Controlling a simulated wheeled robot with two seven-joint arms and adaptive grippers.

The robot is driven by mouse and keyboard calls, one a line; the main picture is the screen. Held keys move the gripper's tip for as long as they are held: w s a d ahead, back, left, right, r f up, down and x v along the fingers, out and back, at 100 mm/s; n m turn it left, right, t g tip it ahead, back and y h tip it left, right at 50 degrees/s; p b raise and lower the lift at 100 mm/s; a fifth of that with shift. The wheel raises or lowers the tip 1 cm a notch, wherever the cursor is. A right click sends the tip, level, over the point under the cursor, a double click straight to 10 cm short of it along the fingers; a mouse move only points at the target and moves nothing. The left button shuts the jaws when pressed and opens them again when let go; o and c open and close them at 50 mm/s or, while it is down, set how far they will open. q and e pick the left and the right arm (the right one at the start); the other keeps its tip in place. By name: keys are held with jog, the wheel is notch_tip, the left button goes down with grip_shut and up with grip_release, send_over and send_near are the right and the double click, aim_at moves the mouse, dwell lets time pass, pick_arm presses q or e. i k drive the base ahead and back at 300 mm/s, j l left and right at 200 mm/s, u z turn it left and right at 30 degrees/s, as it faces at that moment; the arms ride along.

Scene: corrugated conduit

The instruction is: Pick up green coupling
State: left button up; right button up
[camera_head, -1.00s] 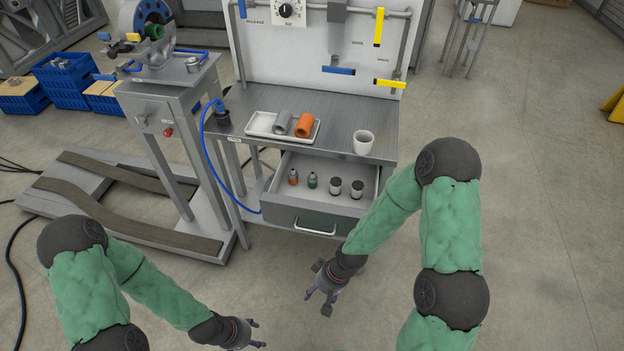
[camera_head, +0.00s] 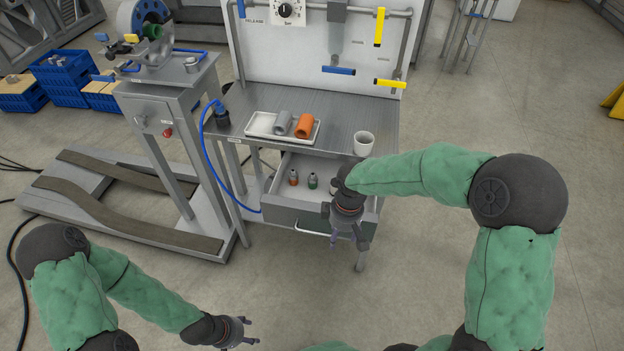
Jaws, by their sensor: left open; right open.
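A small green coupling (camera_head: 312,181) stands in the open drawer (camera_head: 282,213) of the workbench, to the right of a similar orange piece (camera_head: 293,178). My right gripper (camera_head: 347,241) is open and empty, fingers pointing down, in front of the drawer's right part. It is to the right of and nearer than the green coupling, and apart from it. The wrist hides most of the dark-capped pieces at the drawer's right. My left gripper (camera_head: 250,331) is open and empty, low in the picture over the floor, well away from the drawer.
On the bench top (camera_head: 240,103) are a white tray (camera_head: 262,134) with a grey and an orange tube, and a white cup (camera_head: 363,144). The drawer's front handle (camera_head: 314,232) sticks out. A blue hose (camera_head: 211,160) hangs left of the drawer. Floor at right is clear.

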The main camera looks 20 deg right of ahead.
aim_at(313, 178)
jog(key=i, duration=0.9)
